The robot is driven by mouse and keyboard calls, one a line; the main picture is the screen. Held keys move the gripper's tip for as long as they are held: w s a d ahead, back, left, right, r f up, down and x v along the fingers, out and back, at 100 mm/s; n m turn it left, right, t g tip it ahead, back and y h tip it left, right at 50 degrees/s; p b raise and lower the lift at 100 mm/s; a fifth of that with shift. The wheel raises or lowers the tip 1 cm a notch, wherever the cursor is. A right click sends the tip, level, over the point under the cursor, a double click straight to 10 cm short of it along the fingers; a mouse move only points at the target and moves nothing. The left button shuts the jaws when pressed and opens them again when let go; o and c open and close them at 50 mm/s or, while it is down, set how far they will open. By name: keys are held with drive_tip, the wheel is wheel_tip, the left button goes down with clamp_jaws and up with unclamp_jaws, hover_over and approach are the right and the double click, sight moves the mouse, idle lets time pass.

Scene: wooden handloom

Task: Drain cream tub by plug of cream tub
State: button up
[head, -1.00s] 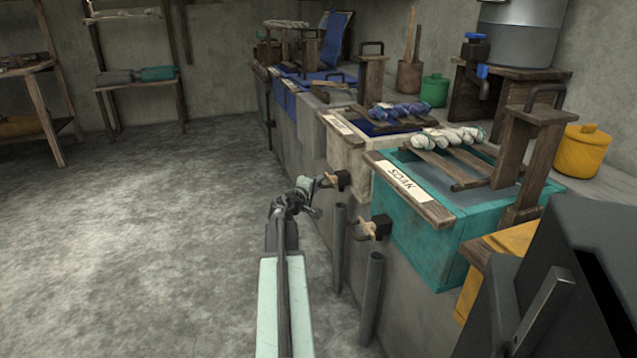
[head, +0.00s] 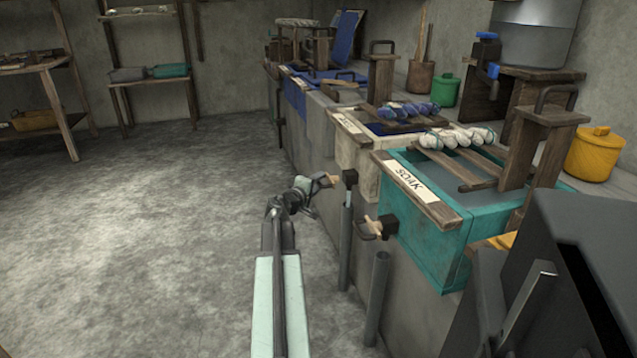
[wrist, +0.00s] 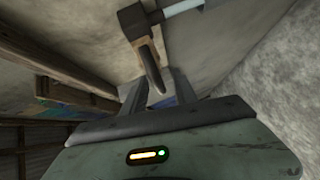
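The cream tub (head: 357,158) stands in the row behind the teal tub marked SOAK. Its plug (head: 349,178), a dark block with a wooden handle, sticks out from the front of the row below it. My gripper (head: 311,189) is just left of the handle in the head view. In the wrist view the plug (wrist: 146,48) is ahead, its handle's dark end pointing down between my two spread fingers (wrist: 158,90). The gripper looks open. I cannot tell whether either finger touches the handle.
A similar plug (head: 380,228) sits nearer, below the teal tub (head: 432,238). Grey upright pipes (head: 345,248) stand below the plugs. Blue skeins (head: 408,111) lie on slats over the cream tub. The floor (head: 180,230) to the left is clear.

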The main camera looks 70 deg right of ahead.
drive_tip(key=p+v, duration=0.1)
drive_tip(key=v, duration=0.6)
drive_tip(key=shift+a, duration=0.4)
drive_tip(key=shift+w+d, duration=0.1)
drive_tip(key=b+x, duration=0.1)
drive_tip(key=x, duration=0.7)
